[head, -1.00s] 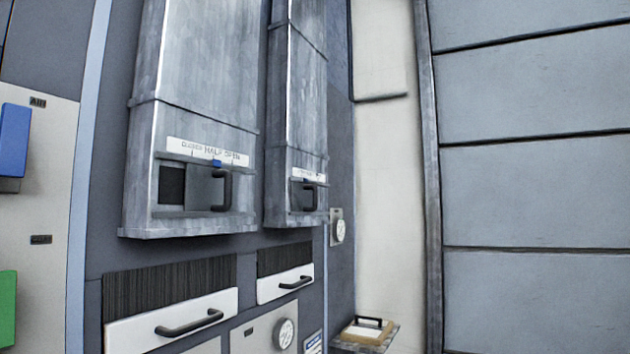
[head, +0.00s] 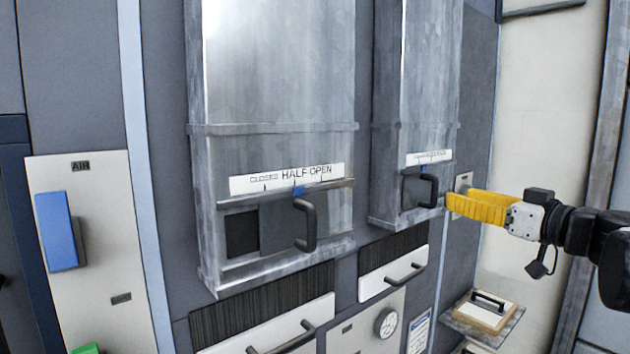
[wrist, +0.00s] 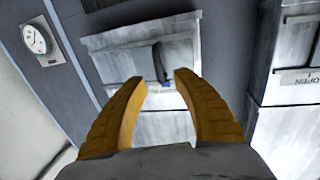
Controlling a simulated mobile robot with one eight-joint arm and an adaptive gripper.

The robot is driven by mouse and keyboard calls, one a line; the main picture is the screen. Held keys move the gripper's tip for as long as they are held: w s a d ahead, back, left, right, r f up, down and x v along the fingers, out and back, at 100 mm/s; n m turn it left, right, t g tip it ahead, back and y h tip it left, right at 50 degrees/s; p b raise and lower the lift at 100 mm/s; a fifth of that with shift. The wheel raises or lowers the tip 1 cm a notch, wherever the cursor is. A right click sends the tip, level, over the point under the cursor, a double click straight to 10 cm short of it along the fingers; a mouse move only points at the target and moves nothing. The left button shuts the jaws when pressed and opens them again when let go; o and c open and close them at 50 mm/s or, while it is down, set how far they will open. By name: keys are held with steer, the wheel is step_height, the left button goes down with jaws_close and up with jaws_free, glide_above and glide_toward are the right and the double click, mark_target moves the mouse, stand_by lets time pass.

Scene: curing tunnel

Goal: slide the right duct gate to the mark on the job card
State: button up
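The right duct gate (head: 412,192) is a grey plate with a black handle (head: 431,190) on the narrower metal duct in the head view. A blue pointer (head: 424,168) sits under its scale strip (head: 430,156), whose words are too small to read. My gripper (head: 449,203) has yellow fingers, just right of that handle in the head view. In the wrist view my gripper (wrist: 160,80) is open, with the handle (wrist: 161,62) ahead of the gap between its fingertips. I cannot tell whether they touch. A clipboard (head: 490,312) lies on a small shelf; its writing is not readable.
The larger left duct has its own gate (head: 280,226) and handle (head: 306,225), with its blue pointer near HALF. Drawers with black handles (head: 407,275) sit below the ducts. A gauge (wrist: 34,38) is on the wall beside the right duct. A blue block (head: 58,231) is far left.

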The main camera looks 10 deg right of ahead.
mark_target(435, 192)
steer(key=p+x, duration=0.1)
steer(key=x, duration=0.6)
steer(key=shift+w+d, duration=0.1)
steer(key=shift+w, duration=0.05)
steer(key=shift+f, duration=0.1)
